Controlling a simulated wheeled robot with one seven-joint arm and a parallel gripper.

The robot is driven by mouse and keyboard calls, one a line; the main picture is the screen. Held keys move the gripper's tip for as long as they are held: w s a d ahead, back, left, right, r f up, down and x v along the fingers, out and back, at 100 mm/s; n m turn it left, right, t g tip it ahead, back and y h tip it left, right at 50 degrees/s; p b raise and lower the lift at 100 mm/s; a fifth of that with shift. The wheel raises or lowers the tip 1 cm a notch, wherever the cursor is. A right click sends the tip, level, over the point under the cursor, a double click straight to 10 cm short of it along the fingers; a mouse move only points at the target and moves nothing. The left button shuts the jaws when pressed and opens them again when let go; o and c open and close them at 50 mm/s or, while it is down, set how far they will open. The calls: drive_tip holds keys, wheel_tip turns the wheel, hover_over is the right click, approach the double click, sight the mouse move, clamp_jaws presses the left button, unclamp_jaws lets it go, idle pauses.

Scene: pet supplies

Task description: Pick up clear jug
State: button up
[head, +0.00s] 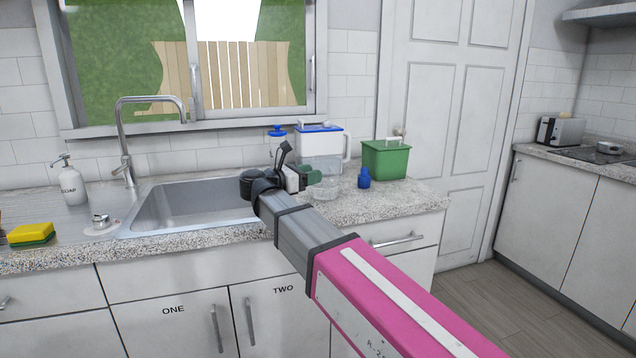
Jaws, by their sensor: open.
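My gripper (312,177) is at the end of my outstretched arm, in front of the clear jug in the picture. It is open, with nothing seen in it. The wrist covers the jug's left side, and I cannot tell whether the fingers touch the jug.
A small blue bottle (364,178) and a green bin (386,160) stand to the right of the jug. A blue-topped bottle (277,137) is behind my wrist. The sink (190,205), faucet (127,140), soap bottle (70,187) and yellow sponge (31,233) are to the left.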

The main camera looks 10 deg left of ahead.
sight(334, 175)
drive_tip(key=shift+g+h, duration=0.3)
drive_tip(key=shift+g, duration=0.1)
drive_tip(key=d, duration=0.1)
drive_tip(key=w+d, duration=0.1)
drive_tip(key=d, duration=0.1)
drive_tip(key=w+d+f, duration=0.1)
drive_tip(key=shift+w+d+f, duration=0.1)
drive_tip(key=shift+d, duration=0.05)
drive_tip(key=shift+w+f+x, duration=0.1)
drive_tip(key=shift+f+x, duration=0.1)
drive_tip(key=shift+x, duration=1.15)
drive_tip(key=shift+w+f+x, duration=0.1)
drive_tip(key=shift+f+x, duration=0.1)
drive_tip(key=shift+x, duration=1.15)
clamp_jaws()
